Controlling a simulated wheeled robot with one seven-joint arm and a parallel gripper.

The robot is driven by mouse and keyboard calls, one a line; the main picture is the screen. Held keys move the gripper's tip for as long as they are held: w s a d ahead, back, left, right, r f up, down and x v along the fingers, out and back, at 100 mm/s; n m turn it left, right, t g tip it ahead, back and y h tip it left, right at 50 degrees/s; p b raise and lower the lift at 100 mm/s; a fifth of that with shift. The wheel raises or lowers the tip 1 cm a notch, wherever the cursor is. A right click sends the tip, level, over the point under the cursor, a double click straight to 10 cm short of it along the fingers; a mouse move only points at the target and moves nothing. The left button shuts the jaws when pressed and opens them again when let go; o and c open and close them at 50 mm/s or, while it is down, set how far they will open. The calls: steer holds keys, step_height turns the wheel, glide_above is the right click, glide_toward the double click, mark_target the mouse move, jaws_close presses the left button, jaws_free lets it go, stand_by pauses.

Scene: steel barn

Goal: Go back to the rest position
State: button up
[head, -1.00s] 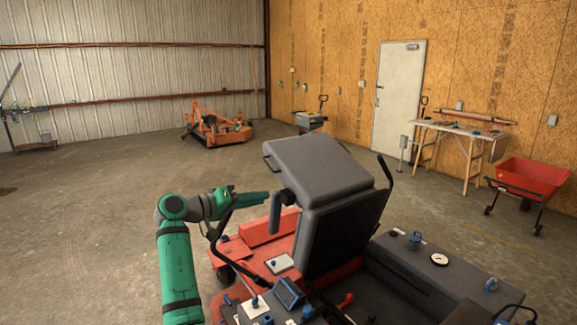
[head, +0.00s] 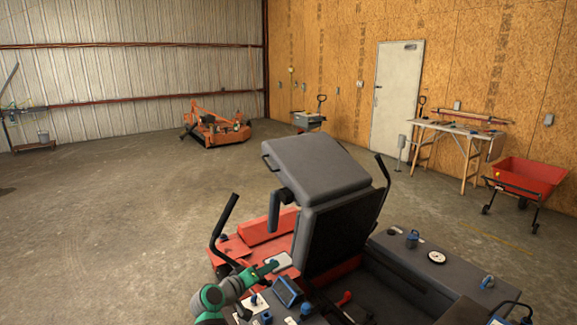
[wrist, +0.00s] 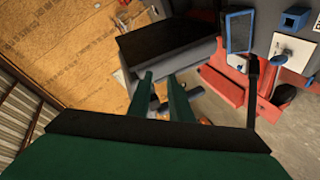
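My green arm is folded low at the bottom of the head view. My gripper (head: 266,269) points right, just above the front of the mower's tray area, near a blue-framed device (head: 287,291). In the wrist view, the two green fingers of my gripper (wrist: 160,79) stand apart with nothing held between them. The red mower (head: 266,225) with its dark grey seat (head: 318,172) stands in front of me. The seat also shows beyond the fingers in the wrist view (wrist: 165,38).
A work table (head: 450,128) and a red cart (head: 531,177) stand at the right. An orange implement (head: 215,130) is at the back. The concrete floor at left is clear.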

steer(key=s+d+f+n+y, duration=0.1)
steer(key=s+d+f+y, duration=0.15)
steer(key=s+f, duration=0.9)
steer(key=s+d+f+n+y, duration=0.1)
steer(key=s+f+y, duration=0.2)
steer(key=s+f, duration=0.85)
steer(key=s+d+f+t+y, duration=0.1)
steer(key=s+f, duration=0.2)
steer(key=s, duration=0.5)
steer(key=s+d+f+y, duration=0.1)
steer(key=s+f+y, duration=0.15)
steer(key=s, duration=0.55)
steer(key=s+r+m+t, duration=0.1)
steer(key=s+r+m, duration=0.1)
steer(key=s+r, duration=0.7)
steer(key=s+d+r+m+t, duration=0.1)
steer(key=s+r+m, duration=0.2)
steer(key=s+r, duration=0.6)
steer(key=f+v, duration=0.2)
steer(key=v, duration=0.6)
steer(key=shift+s, duration=0.35)
